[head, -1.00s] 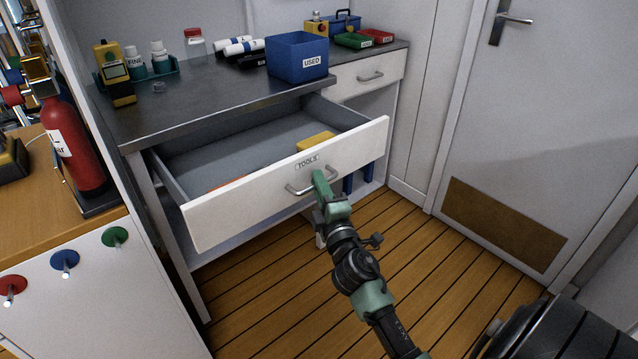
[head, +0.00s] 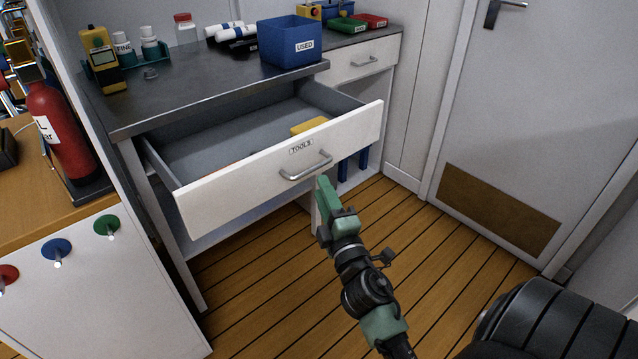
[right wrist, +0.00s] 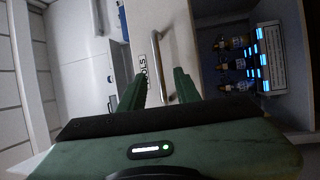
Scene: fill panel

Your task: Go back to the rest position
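My right gripper (head: 322,186) is just below and in front of the handle (head: 306,166) of the open drawer (head: 270,182) labelled TOOLS. In the right wrist view its two green fingers (right wrist: 160,84) are spread apart with nothing held between them. The drawer handle also shows in the right wrist view (right wrist: 186,78), ahead of the fingers and apart from them. A yellow thing (head: 309,126) lies inside the drawer, mostly hidden by the front. My left gripper is not in view.
The counter (head: 180,100) holds a blue USED bin (head: 291,42), bottles and a yellow meter (head: 101,58). A red extinguisher (head: 62,130) stands left. A closed door (head: 540,110) is at the right. The wooden floor (head: 430,240) is clear between.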

